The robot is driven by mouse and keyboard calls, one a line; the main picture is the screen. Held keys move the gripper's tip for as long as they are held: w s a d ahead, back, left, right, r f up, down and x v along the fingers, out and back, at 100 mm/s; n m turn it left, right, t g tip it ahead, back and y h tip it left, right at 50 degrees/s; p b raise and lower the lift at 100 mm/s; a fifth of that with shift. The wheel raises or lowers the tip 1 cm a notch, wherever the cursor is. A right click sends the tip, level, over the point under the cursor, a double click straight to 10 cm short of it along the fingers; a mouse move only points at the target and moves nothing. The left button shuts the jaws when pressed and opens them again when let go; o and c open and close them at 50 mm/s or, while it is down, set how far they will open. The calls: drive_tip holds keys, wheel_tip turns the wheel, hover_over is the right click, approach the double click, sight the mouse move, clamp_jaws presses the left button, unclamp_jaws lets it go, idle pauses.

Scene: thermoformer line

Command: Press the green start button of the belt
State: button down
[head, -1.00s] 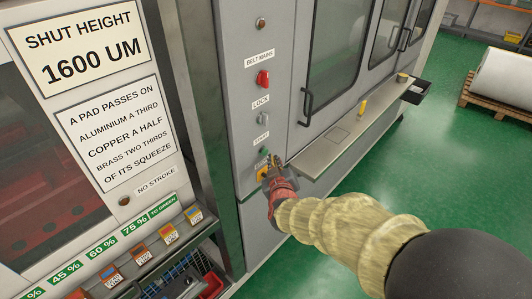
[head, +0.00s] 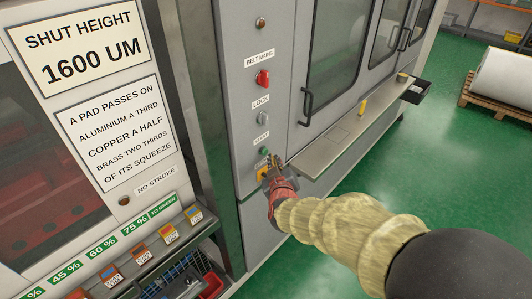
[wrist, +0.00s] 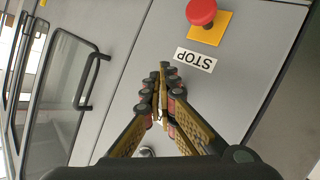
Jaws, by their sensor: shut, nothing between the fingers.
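The green start button (head: 264,151) sits on the grey control panel under a small START label (head: 261,138). It is partly visible in the head view, just up and left of my fingertips. My gripper (head: 273,160) is shut and empty, its tips close to the panel beside the button; I cannot tell whether they touch anything. In the wrist view my shut gripper (wrist: 164,72) points at the panel, and the green button cannot be seen there.
A red stop button (wrist: 201,12) on a yellow plate (wrist: 228,25) is close to my fingers, with an upside-down STOP label (wrist: 195,60). Above the start button are the lock switch (head: 263,118) and red mains switch (head: 262,78). A ledge (head: 325,155) juts out at right.

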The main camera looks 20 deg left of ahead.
drive_tip(key=shift+a, duration=0.1)
drive_tip(key=shift+w+a, duration=0.2)
drive_tip(key=shift+a, duration=0.1)
drive_tip(key=shift+w+a+p, duration=0.2)
drive_tip(key=shift+a+p, duration=0.1)
drive_tip(key=shift+a, duration=0.2)
idle(0.9)
drive_tip(key=shift+d, duration=0.15)
drive_tip(key=shift+s+d, duration=0.4)
drive_tip(key=shift+d, duration=0.35)
drive_tip(key=d, duration=0.1)
drive_tip(key=s+d+b, duration=0.1)
drive_tip(key=d, duration=0.1)
drive_tip(key=s+d, duration=0.1)
drive_tip(key=shift+d, duration=0.3)
idle(0.8)
